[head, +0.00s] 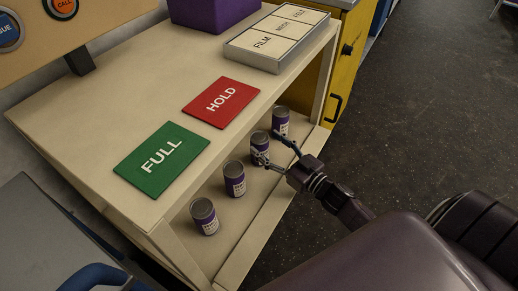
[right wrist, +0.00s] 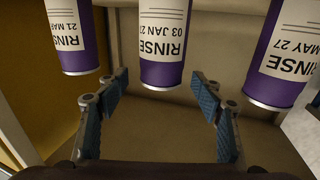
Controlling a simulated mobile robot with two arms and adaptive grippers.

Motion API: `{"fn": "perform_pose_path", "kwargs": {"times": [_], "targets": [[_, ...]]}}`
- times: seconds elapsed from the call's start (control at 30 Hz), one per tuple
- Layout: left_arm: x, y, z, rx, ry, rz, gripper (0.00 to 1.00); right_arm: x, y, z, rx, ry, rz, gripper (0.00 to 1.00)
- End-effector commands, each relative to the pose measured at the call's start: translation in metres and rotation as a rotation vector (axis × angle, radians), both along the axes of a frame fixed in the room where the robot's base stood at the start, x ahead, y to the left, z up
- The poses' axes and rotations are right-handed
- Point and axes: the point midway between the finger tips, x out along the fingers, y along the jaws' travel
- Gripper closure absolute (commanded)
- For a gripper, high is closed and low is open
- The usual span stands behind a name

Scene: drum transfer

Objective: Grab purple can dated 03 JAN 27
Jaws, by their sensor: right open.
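The purple can with a white label reading RINSE 03 JAN 27 (right wrist: 164,45) is at the top middle of the right wrist view, which shows it upside down. In the head view this can (head: 259,140) stands upright on the lower shelf. My right gripper (head: 268,147) is open, with its fingers on either side of that can. In the right wrist view the fingers (right wrist: 160,97) are spread wide, and the can is just beyond their tips, apart from them. My left gripper is not in view.
Neighbouring purple cans, 21 MAR (right wrist: 72,35) and MAY 27 (right wrist: 287,50), stand close on either side. Another can (head: 204,216) is nearer on the shelf. The tabletop overhangs them, carrying a green FULL mat (head: 161,158), red HOLD mat (head: 220,102) and labelled tray (head: 278,40).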

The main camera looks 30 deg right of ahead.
Motion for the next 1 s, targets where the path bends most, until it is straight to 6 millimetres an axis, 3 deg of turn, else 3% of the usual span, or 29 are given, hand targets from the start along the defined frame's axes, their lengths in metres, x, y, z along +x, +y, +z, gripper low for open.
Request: {"fn": "perform_pose_path", "kwargs": {"times": [0.2, 0.5, 1.0], "targets": [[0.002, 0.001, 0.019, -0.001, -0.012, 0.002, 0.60, 0.029, 0.010, -0.002, 0.002, -0.001, 0.000, 0.39], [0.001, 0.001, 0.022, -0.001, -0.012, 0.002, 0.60, 0.032, 0.011, -0.001, 0.001, 0.000, 0.000, 0.40], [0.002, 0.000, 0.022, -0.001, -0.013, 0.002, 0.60, 0.032, 0.011, -0.001, 0.001, 0.000, 0.000, 0.94]]}}
